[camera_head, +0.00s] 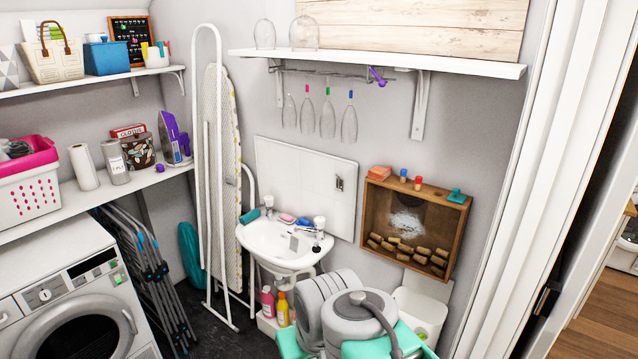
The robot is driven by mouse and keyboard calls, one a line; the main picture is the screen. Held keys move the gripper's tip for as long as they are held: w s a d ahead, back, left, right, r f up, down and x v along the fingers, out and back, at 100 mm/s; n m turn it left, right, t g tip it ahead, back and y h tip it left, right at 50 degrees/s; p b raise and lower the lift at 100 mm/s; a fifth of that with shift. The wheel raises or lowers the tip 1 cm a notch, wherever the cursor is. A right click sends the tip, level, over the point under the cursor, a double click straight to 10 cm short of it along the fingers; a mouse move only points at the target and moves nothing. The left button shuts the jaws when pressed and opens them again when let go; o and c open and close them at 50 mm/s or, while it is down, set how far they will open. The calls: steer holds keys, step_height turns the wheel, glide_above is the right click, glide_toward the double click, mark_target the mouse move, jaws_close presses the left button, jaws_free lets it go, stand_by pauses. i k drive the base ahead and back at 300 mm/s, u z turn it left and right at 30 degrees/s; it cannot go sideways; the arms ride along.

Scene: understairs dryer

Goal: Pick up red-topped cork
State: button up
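The red-topped cork (418,183) is a small upright piece standing on the top edge of the wooden wall box (374,212). A similar blue-topped cork (403,175) stands close to its left, with a small gap between them. The box hangs on the wall to the right of the sink. Several plain corks (407,248) lie in its lower part. My gripper cannot be made out in this view.
An orange block (379,173) and a teal item (456,196) also sit on the box top. A white shelf (380,62) with hanging glasses (327,118) is above. The sink (281,244) is left; a white door frame (545,150) is right.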

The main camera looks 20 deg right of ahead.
mark_target(419, 178)
steer(key=u, duration=0.75)
steer(key=i, duration=0.9)
steer(key=z, duration=0.7)
